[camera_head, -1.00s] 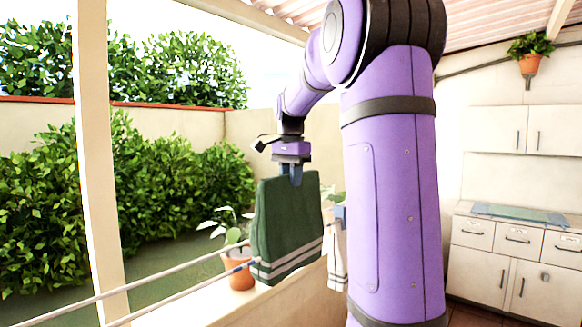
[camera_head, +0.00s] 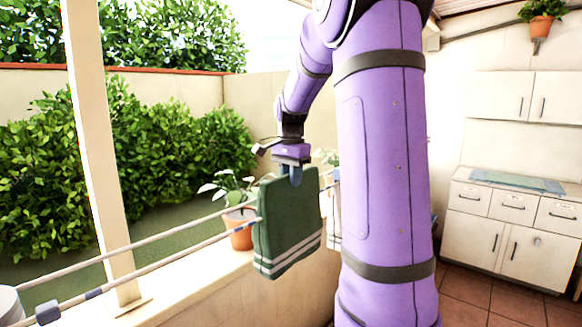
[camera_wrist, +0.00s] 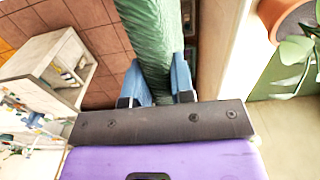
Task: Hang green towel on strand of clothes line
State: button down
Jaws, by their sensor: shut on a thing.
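The green towel (camera_head: 288,225), with white stripes near its lower edge, hangs upright from my gripper (camera_head: 291,176) in the head view. My gripper is shut on the towel's top edge; in the wrist view its blue fingers (camera_wrist: 158,88) sit on both sides of the green cloth (camera_wrist: 152,45). The clothes line has two strands, a rear one (camera_head: 140,242) and a front one (camera_head: 170,256). Both run from the lower left towards the towel and pass out of sight at it. I cannot tell whether the towel touches a strand.
A white cloth (camera_head: 334,215) hangs behind the towel, partly hidden by my arm. A potted plant (camera_head: 240,232) stands on the ledge (camera_head: 190,285) left of the towel. A white post (camera_head: 92,150) rises at the left. Cabinets (camera_head: 510,225) stand at the right.

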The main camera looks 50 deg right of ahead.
aim_at(291, 205)
jog(key=shift+f, duration=4.15)
jog(key=c, duration=0.9)
grip_release()
jog(key=shift+r, duration=4.55)
